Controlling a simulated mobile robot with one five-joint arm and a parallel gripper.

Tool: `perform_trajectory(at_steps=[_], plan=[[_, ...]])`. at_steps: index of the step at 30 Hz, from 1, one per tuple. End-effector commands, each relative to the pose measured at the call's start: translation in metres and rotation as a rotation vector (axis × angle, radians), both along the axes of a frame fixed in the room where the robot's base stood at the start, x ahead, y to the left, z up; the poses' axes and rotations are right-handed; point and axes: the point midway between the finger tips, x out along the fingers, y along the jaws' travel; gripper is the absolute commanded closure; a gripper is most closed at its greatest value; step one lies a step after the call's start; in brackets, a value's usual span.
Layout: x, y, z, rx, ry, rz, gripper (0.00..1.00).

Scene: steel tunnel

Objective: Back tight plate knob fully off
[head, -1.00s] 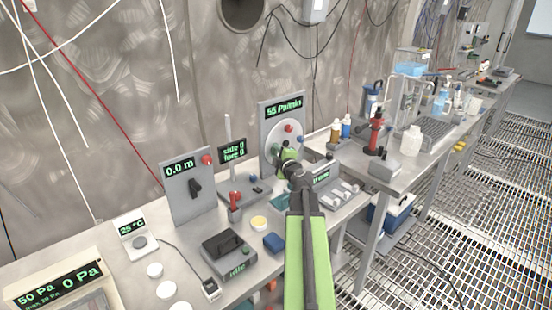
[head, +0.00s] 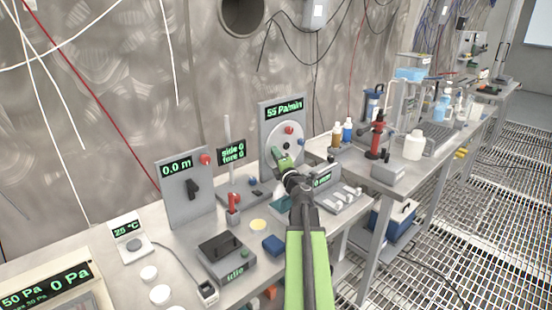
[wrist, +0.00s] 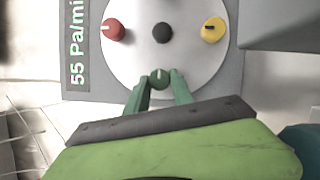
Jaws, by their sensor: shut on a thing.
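A grey panel with a "55 Pa/min" display (head: 284,107) carries a white round plate (head: 293,135). In the wrist view the plate (wrist: 134,55) bears a red knob (wrist: 113,30), a black centre knob (wrist: 163,32) and a yellow knob (wrist: 212,30). My gripper (wrist: 160,88) is shut on a green knob (wrist: 159,76) with a pale pointer line, at the plate's near edge in that view. Whether the green knob still touches the plate cannot be told. In the head view my gripper (head: 279,155) is in front of the plate and hides the green knob.
Left of the panel stand a "side/fore" display (head: 232,151) and a "0.0 m" panel (head: 185,187). Bottles and a red-and-black stand (head: 376,136) are on the right bench.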

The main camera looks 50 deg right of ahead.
Motion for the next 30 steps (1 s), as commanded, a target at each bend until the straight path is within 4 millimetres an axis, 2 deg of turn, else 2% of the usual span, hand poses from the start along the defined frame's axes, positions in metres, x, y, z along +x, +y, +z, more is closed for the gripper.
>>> perform_trajectory(at_steps=[10,11,15,25,30], plan=[[0.0,-0.001,0.0,-0.002,0.001,-0.001,1.0],[0.0,-0.001,0.0,-0.002,0.001,-0.001,0.69],[0.0,-0.001,0.0,-0.001,0.0,-0.001,0.51],[0.0,0.0,0.003,-0.001,0.0,0.0,0.5],[0.0,0.0,0.031,-0.001,0.0,0.0,0.5]])
